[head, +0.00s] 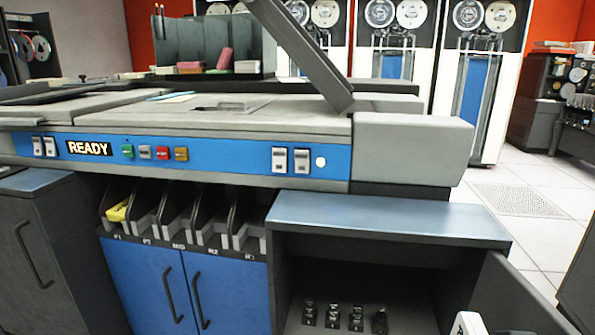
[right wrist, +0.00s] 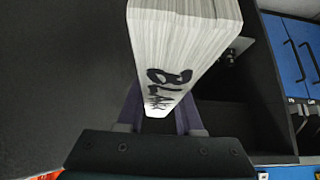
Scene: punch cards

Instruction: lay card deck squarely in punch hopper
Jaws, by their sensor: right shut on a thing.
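The card deck (right wrist: 180,45) is a thick white block of cards with "BLANK" written on its edge. My right gripper (right wrist: 160,110) is shut on it in the right wrist view, with one finger on each side. Behind it are dark cabinet surfaces. In the head view a small white corner with a dark mark (head: 468,323) shows at the bottom edge, apparently the deck; my right gripper is not clearly visible there. The grey machine (head: 250,110) has a lit READY sign and a raised, slanted dark lid (head: 300,50). I cannot tell which part is the punch hopper. My left gripper is not in view.
An open cabinet (head: 390,215) stands at the lower right, with several small dark items inside and its door (head: 515,295) swung out. Several stacker pockets (head: 180,215) sit under the panel; the leftmost holds a yellow thing (head: 117,211). Floor (head: 545,200) is clear at right.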

